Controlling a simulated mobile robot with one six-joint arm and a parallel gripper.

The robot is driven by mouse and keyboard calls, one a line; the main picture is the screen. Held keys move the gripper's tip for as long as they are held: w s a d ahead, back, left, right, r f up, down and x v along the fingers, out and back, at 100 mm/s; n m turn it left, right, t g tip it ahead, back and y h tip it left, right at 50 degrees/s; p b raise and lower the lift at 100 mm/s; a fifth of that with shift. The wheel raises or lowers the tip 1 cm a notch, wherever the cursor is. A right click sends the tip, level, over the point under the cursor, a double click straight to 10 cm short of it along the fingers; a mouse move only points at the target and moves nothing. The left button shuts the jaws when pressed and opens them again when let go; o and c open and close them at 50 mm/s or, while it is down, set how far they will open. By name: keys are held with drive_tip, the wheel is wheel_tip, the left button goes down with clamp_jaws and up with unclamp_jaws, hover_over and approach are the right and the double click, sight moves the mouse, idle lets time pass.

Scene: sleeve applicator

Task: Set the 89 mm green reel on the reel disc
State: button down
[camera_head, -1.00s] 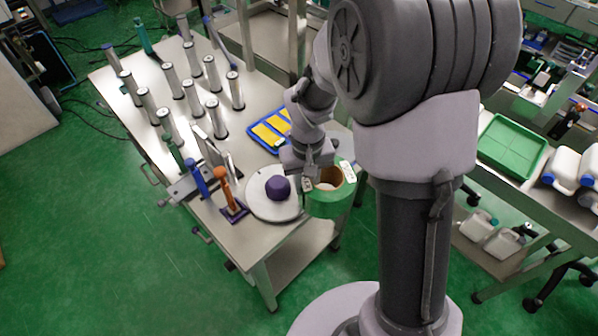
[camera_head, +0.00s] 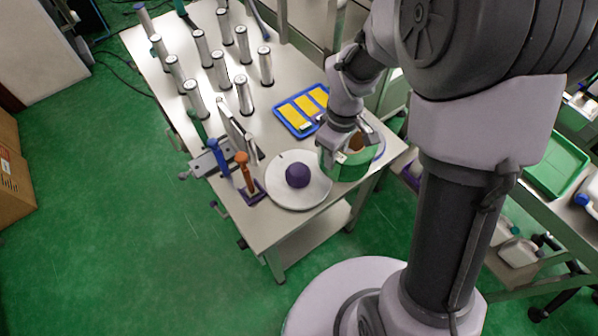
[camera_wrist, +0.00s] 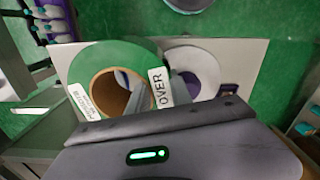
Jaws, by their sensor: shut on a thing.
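The green reel (camera_head: 346,172) has a brown core and white labels, one reading "OVER" in the wrist view (camera_wrist: 112,54). My gripper (camera_head: 341,148) is shut on the reel's side and holds it near the table's right edge, up and to the right of the disc. The reel disc (camera_head: 300,202) is a flat white round plate with a purple hub (camera_head: 298,174) at its middle. In the wrist view the disc (camera_wrist: 207,66) shows behind the reel, partly hidden by it and the gripper. The reel's exact height above the table cannot be told.
Several metal posts (camera_head: 220,68) stand on the table's far left part. A blue tray with yellow pads (camera_head: 303,107) lies behind the reel. An orange-handled upright tool (camera_head: 243,165) and a blue one (camera_head: 219,155) stand just left of the disc.

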drive_tip(key=s+a+r+n+p, duration=0.2)
drive_tip(key=a+r+n+p, duration=0.25)
drive_tip(key=n, duration=0.85)
drive_tip(key=n+b, duration=0.2)
drive_tip(key=n, duration=0.1)
hover_over(310, 191)
wheel_tip(310, 191, down, 6)
drive_tip(key=shift+f+b, duration=0.7)
drive_tip(key=shift+f, duration=1.05)
drive_tip(key=shift+f, duration=0.2)
drive_tip(key=c, duration=1.2)
unclamp_jaws()
drive_tip(key=shift+o, duration=0.2)
drive_tip(key=shift+r, duration=0.1)
